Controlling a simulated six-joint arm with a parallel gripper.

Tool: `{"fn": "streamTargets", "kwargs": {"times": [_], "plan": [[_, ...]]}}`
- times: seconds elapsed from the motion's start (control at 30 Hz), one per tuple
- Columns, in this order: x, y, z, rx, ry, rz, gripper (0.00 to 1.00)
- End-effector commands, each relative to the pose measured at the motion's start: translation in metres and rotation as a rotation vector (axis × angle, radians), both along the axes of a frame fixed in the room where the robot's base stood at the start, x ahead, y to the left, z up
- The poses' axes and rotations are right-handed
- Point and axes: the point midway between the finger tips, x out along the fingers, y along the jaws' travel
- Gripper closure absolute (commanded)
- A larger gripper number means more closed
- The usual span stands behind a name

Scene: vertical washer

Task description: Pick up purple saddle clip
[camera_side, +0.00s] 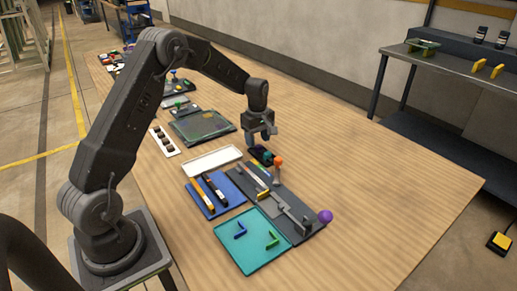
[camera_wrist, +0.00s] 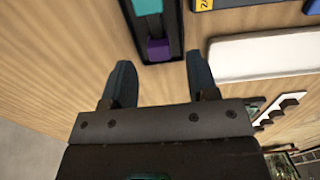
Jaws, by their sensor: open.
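A small purple clip (camera_wrist: 158,48) sits near the close end of a narrow dark tray (camera_wrist: 173,50) in the wrist view. A teal clip (camera_wrist: 148,6) lies farther along the same tray, cut off by the frame edge. In the side view the dark tray (camera_side: 256,153) is on the table just below my gripper (camera_side: 262,140); the purple clip is too small to make out there. My gripper points down, open and empty, above the table. In the wrist view the purple clip lies ahead of the gap between my fingertips (camera_wrist: 160,75), apart from them.
A white tray (camera_side: 212,160) lies left of the dark tray. The right side of the table is bare.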

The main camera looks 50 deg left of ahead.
Motion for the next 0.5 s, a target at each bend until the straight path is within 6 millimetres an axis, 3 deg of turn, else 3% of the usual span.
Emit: {"fn": "streamTargets", "kwargs": {"times": [0.2,0.43,0.5], "plan": [[-0.001,-0.001,-0.023,-0.001,0.001,0.0,0.46],[0.0,0.0,-0.023,0.0,0.0,0.0,0.46],[0.0,0.0,-0.023,0.0,0.0,0.0,0.53]]}}
